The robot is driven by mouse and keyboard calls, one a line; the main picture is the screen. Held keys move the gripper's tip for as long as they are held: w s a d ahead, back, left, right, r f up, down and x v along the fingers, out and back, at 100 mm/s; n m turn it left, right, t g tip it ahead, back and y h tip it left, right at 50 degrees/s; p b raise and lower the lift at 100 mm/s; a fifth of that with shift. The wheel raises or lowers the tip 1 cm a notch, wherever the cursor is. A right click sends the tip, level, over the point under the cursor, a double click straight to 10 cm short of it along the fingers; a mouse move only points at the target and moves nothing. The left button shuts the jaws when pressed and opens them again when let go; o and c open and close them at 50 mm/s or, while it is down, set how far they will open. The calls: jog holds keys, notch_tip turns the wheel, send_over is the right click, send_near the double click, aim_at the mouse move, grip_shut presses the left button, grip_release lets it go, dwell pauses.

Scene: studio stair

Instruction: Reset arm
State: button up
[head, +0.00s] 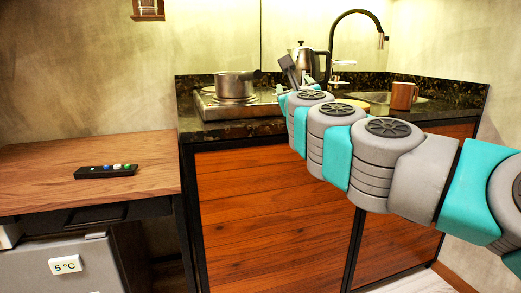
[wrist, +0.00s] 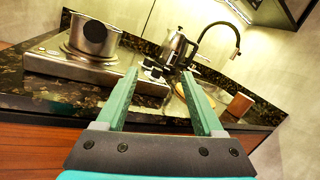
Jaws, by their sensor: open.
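My arm reaches from the right edge of the head view toward the kitchen counter. My gripper (head: 289,70) shows there as a dark end near the stove, partly hidden by the arm links. In the wrist view my gripper (wrist: 161,88) is open, with two green fingers spread apart and nothing between them. The fingers point toward the back of the counter, where a metal kettle (wrist: 174,47) stands beyond them.
A pot (head: 234,85) sits on the steel stove (head: 208,106). A brown mug (head: 403,96) stands by the sink (head: 372,97) and black faucet (head: 333,37). A black remote (head: 106,171) lies on the wooden table (head: 40,180) at left. Dark stone counter (head: 440,110) edges lie below my arm.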

jog(key=s+a+f+n+g+y, duration=0.3)
jog(key=s+a+f+n+y, duration=0.25)
jog(key=n, duration=0.45)
jog(key=s+a+f+n+g+y, duration=0.2)
jog(key=s+a+n+g+y, duration=0.15)
jog(key=s+a+n, duration=0.4)
jog(key=s+a+f+n+g, duration=0.1)
jog(key=s+f+n+g, duration=0.25)
jog(key=f+n, duration=0.5)
jog(key=s+d+f+n+g+h, duration=0.25)
jog(key=s+d+f, duration=0.3)
jog(key=f, duration=0.45)
jog(key=s+d+f+n+g+h, duration=0.2)
jog(key=s+d+f+g+h, duration=0.15)
jog(key=s+f, duration=0.45)
jog(key=s+d+f+n+g+h, duration=0.1)
jog(key=s+d+f+g, duration=0.1)
jog(key=s+d+f, duration=0.2)
jog(key=s+d+f+g+h+p, duration=0.1)
jog(key=s+d+f+g+h, duration=0.1)
jog(key=s+d, duration=0.6)
jog(key=s+f+g, duration=0.1)
jog(key=s, duration=0.1)
jog(key=shift+s+d+f+n, duration=0.15)
jog(key=shift+s+f+n, duration=0.2)
jog(key=shift+s, duration=0.05)
